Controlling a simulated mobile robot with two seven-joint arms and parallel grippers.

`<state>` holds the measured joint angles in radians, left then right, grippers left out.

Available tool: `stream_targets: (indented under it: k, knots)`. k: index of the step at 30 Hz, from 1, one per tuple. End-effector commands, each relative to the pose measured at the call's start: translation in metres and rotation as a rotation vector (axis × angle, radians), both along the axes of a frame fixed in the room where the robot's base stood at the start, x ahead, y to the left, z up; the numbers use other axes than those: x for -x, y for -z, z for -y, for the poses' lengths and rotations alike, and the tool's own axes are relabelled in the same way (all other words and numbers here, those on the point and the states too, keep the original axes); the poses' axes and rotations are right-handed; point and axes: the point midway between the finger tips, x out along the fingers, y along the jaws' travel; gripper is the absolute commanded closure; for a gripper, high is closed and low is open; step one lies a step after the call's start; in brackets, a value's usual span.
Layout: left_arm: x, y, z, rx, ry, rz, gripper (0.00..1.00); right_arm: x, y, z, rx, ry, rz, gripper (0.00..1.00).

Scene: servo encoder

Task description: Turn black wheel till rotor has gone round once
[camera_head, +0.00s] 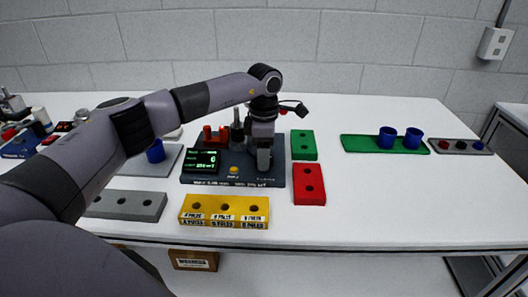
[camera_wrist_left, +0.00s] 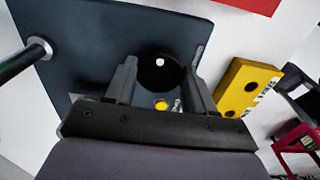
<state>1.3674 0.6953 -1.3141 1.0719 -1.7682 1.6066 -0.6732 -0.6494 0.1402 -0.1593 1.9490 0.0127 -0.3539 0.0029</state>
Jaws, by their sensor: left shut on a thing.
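A dark blue device (camera_head: 222,180) stands on the white table. It has a small display (camera_head: 202,161) with green characters and a yellow button (camera_head: 234,170). My left gripper (camera_head: 264,164) reaches down over its right side. In the left wrist view, the black wheel (camera_wrist_left: 160,74) with a white spot sits between the fingers of my left gripper (camera_wrist_left: 158,84), which is shut on it. In the head view the gripper hides the wheel. A metal post (camera_head: 237,122) stands toward the device's back; I cannot tell whether it is the rotor. My right gripper is not in view.
A yellow block (camera_head: 224,220) with holes lies in front of the device, a grey block (camera_head: 126,205) to its left. Red (camera_head: 309,193) and green (camera_head: 304,154) blocks lie on the right. A green tray (camera_head: 362,144) holds blue cups (camera_head: 388,138). The table's right front is clear.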

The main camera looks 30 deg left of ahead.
Motion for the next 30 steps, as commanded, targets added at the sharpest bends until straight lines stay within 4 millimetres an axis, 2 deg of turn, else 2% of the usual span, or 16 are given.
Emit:
stream_targets:
  k: [6,15,30]
  knots:
    - [-0.0014,-0.0027,0.0004,0.003,0.192,0.009,0.76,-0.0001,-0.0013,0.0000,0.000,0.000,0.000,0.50]
    - [-0.0013,-0.0026,0.0008,0.003,0.387,0.008,0.76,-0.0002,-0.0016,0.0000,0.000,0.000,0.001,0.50]
    - [-0.0012,-0.0027,0.0010,0.004,0.489,0.008,0.76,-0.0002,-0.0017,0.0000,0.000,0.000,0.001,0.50]
